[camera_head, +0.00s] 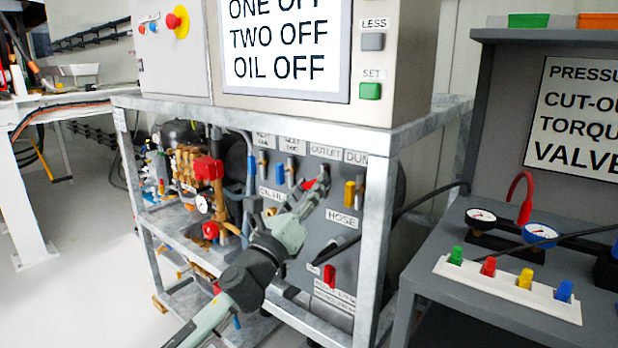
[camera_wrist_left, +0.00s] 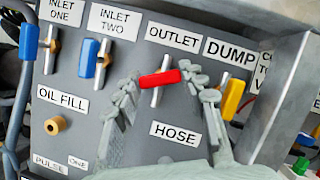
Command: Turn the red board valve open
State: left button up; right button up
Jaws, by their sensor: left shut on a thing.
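The red valve handle (camera_wrist_left: 161,79) sits under the OUTLET label on the grey board and lies nearly crosswise over its upright metal stem. In the head view a small part of the red handle (camera_head: 309,184) shows beside my fingers. My left gripper (camera_wrist_left: 160,80) has one finger at each end of the handle and is shut on it. In the head view my left gripper (camera_head: 318,186) reaches up to the board from below. My right gripper is not in view.
A yellow handle (camera_wrist_left: 232,98) under DUMP is close to the right finger. A blue handle (camera_wrist_left: 88,58) under INLET TWO is left of the fingers. Another red handle (camera_head: 329,276) is low on the board. The frame's metal post (camera_head: 375,240) stands just right of the board.

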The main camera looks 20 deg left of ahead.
pick_arm(q)
jog(key=n+p, duration=0.1)
jog(key=n+y+p, duration=0.1)
jog(key=n, duration=0.1)
jog(key=n+y+p, duration=0.1)
jog(key=n, duration=0.1)
jog(key=shift+d+r+g, duration=0.1)
jog(key=shift+r+g, duration=0.15)
jog(key=shift+g, duration=0.15)
jog(key=n+y+p, duration=0.1)
jog(key=n, duration=0.2)
jog(key=shift+g, duration=0.4)
jog(key=shift+n+g+y, duration=0.35)
jog(key=shift+n+g, duration=0.2)
jog(key=shift+n, duration=1.05)
jog(key=shift+n+g+y, duration=0.35)
jog(key=shift+n+g, duration=0.2)
jog(key=shift+n, duration=1.05)
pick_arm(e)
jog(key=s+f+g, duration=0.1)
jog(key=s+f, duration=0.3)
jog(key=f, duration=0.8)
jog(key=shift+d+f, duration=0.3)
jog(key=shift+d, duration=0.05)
pick_arm(q)
jog(key=o, duration=1.2)
jog(key=shift+c, duration=0.2)
